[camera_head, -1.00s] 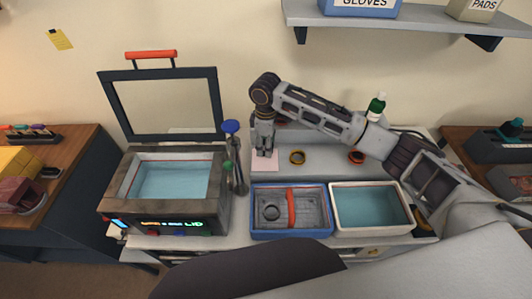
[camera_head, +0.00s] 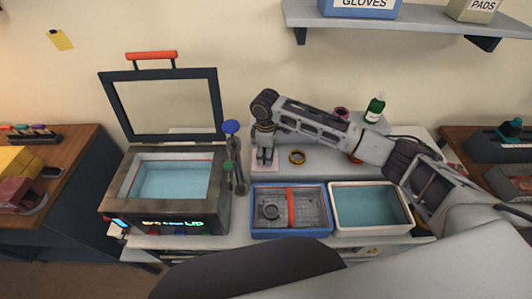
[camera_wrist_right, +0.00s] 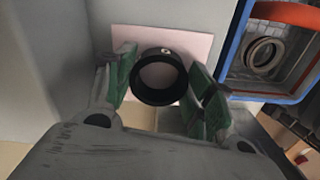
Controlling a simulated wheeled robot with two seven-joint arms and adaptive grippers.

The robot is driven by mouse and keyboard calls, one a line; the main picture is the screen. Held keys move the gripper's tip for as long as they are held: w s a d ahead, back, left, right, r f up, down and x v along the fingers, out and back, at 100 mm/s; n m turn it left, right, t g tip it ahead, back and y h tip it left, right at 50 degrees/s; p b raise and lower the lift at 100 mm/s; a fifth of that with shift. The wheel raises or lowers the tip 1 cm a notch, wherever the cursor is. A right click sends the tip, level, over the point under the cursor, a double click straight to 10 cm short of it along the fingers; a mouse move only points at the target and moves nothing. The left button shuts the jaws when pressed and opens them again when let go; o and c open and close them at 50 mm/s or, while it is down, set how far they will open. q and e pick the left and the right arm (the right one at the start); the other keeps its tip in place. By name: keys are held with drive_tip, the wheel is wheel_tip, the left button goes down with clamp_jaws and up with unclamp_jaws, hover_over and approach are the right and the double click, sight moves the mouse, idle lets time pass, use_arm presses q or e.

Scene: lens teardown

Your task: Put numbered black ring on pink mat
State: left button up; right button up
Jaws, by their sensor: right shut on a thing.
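The black ring (camera_wrist_right: 159,77) shows in the right wrist view between the green finger pads, with a small white mark on its top edge. My right gripper (camera_wrist_right: 160,85) is shut on it. Behind the ring in that view is the pink mat (camera_wrist_right: 196,46). In the head view my right gripper (camera_head: 265,163) points down over the pink mat (camera_head: 255,164), and the ring is too small or hidden there to make out. I cannot tell whether the ring touches the mat. My left gripper is not in view.
A brass-coloured ring (camera_head: 297,157) lies right of the mat. In front are a blue tray (camera_head: 252,213) with an orange divider and a white-rimmed water basin (camera_head: 334,212). An open-lidded bath (camera_head: 130,185) stands left. A green bottle (camera_head: 375,108) stands behind my arm.

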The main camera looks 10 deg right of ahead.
drive_tip(key=shift+f, duration=0.1)
drive_tip(key=o, duration=1)
wheel_tip(320, 180, up, 12)
drive_tip(key=b, duration=0.1)
idle(0.7)
